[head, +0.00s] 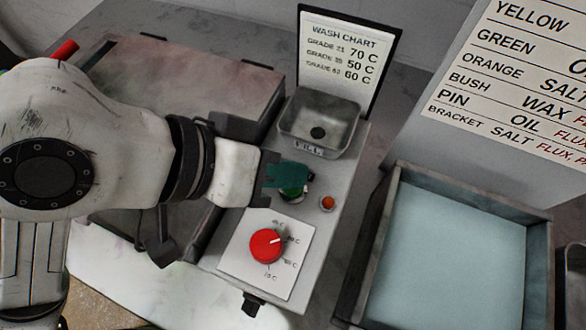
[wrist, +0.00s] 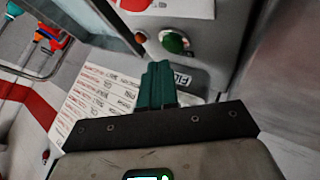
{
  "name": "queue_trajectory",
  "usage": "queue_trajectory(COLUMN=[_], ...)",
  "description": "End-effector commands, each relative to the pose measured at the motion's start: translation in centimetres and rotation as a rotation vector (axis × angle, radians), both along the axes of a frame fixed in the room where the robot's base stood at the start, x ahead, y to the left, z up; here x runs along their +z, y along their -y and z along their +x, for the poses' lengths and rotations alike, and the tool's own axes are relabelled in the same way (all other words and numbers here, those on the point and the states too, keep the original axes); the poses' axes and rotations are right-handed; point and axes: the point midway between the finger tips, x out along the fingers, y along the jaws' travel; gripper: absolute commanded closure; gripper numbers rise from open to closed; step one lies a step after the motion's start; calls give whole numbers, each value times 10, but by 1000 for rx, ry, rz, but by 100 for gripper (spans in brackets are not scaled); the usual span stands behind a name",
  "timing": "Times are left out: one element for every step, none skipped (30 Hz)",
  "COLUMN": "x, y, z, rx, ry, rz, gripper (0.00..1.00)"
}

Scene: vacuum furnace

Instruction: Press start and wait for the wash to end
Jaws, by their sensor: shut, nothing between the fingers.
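My gripper (head: 287,175) has teal fingers, shut with nothing between them. In the head view it is over the washer's control panel (head: 222,258), partly covering a green button (head: 293,194). In the wrist view the green button (wrist: 175,42) shows clear of my fingertips (wrist: 158,68); I cannot tell contact. A small orange lamp or button (head: 327,203) sits beside it and also shows in the wrist view (wrist: 141,37). A red dial (head: 266,245) with a white pointer stands on a white temperature plate. The washer's lid (head: 195,75) appears shut. No start label is readable.
A metal basin (head: 320,115) marked FILL, with a dark drain, stands at the panel's far end. A wash chart (head: 348,62) rises behind it. A rimmed tank (head: 545,270) with a pale blue inside lies right. A large list sign (head: 515,75) is above it.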

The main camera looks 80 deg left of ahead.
Motion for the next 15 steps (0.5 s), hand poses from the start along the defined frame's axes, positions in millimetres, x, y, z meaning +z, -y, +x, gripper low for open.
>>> queue_trajectory(x=[0, 0, 0, 0, 0, -1, -1, -2, -3, -5, -6, -7, -8, -8, -9], y=[0, 0, 0, 0, 0, 0, 0, 0, 0, 0, 0, 0, 0, 0, 0], z=[0, 0, 0, 0, 0, 0, 0, 0, 0, 0, 0, 0, 0, 0, 0], rx=[0, 0, 0, 0, 0, 0, 0, -1, -1, -1, -1, -1, -1, -1, -1], ry=[0, 0, 0, 0, 0, 0, 0, 1, 1, 1, 1, 1, 1, 1, 1], rz=[0, 0, 0, 0, 0, 0, 0, 0, 0, 0, 0, 1, 0, 0, 0], gripper=[100, 100, 100, 100, 100, 100, 100, 100, 100, 100, 100, 100, 100, 100, 100])
